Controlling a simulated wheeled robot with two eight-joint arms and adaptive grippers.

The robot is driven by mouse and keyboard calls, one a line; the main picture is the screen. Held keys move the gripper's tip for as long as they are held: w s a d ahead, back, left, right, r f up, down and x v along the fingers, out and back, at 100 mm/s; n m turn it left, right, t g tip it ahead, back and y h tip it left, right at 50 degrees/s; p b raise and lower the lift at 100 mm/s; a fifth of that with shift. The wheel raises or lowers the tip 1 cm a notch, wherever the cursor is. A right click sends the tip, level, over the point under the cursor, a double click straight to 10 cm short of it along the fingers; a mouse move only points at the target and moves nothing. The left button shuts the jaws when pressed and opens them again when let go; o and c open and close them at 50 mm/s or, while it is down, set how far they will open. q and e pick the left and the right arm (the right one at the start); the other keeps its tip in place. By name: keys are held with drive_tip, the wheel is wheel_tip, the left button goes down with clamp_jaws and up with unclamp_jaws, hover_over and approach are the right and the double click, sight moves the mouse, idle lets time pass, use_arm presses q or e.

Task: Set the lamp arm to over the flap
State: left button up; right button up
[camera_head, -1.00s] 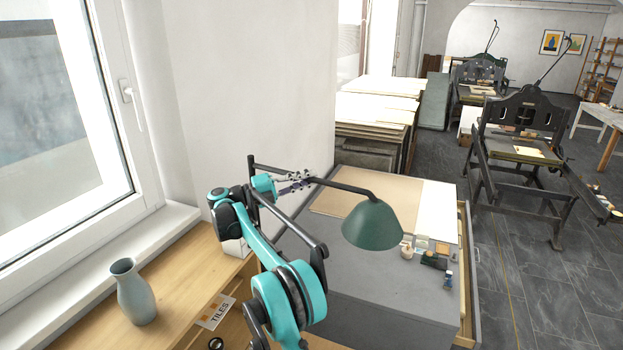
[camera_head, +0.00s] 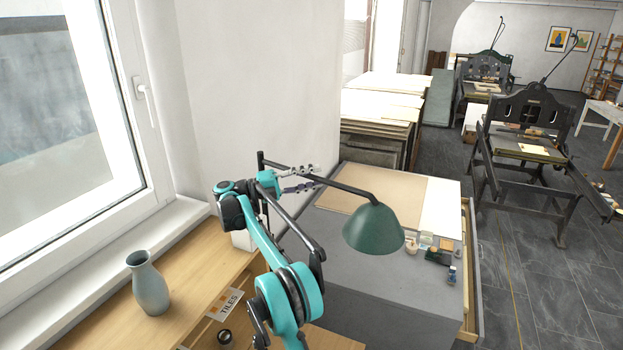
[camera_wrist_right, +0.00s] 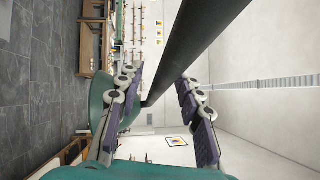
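The lamp has a dark green shade (camera_head: 373,229) on a thin black lamp arm (camera_head: 340,185), which reaches right over the grey cabinet top. In the right wrist view, the lamp arm (camera_wrist_right: 190,50) runs between the spread fingers of the gripper (camera_wrist_right: 160,85), with gaps on both sides. The shade (camera_wrist_right: 103,95) shows behind the left finger. I cannot tell which surface is the flap. My left gripper is out of view.
A grey-blue vase (camera_head: 150,286) and a TILES card (camera_head: 224,303) are on the wooden counter (camera_head: 187,270) by the window. A tan sheet (camera_head: 385,200) and small items lie on the grey cabinet (camera_head: 350,265). Presses (camera_head: 525,125) stand on the floor behind.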

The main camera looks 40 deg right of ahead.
drive_tip(key=v, duration=0.7)
drive_tip(key=shift+w+a, duration=0.2)
